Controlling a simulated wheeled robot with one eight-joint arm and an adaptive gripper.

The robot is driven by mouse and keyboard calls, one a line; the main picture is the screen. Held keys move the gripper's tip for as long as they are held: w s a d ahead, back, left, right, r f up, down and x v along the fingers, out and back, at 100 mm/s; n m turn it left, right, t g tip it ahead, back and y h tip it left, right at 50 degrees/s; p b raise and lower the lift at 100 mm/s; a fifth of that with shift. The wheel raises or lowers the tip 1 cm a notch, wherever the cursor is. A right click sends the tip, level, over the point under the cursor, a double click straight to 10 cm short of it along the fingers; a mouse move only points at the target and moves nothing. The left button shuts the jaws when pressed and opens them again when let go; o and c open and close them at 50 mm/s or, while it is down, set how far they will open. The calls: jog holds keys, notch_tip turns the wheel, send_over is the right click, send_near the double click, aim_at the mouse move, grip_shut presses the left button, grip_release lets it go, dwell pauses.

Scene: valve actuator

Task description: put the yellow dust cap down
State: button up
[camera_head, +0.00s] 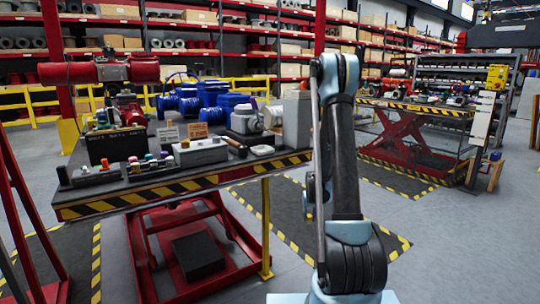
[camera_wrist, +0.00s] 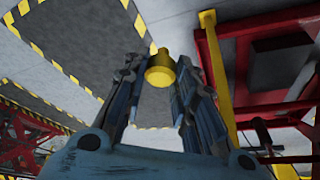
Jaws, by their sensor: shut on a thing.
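The yellow dust cap (camera_wrist: 161,69) is held near the tips of my gripper (camera_wrist: 160,78) in the wrist view. The two blue-grey fingers are shut on it, one on each side. It is a short cylinder with a narrower top. Grey floor shows behind it, so it hangs clear of any surface I can see.
A lift table (camera_head: 140,199) with a striped edge stands at left, crowded with blue valve parts (camera_head: 205,98), small coloured caps (camera_head: 148,158) and a grey block (camera_head: 201,152). A yellow post (camera_wrist: 217,70) is close beside my gripper. Another lift table (camera_head: 425,109) stands at back right.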

jog(key=shift+d, duration=0.3)
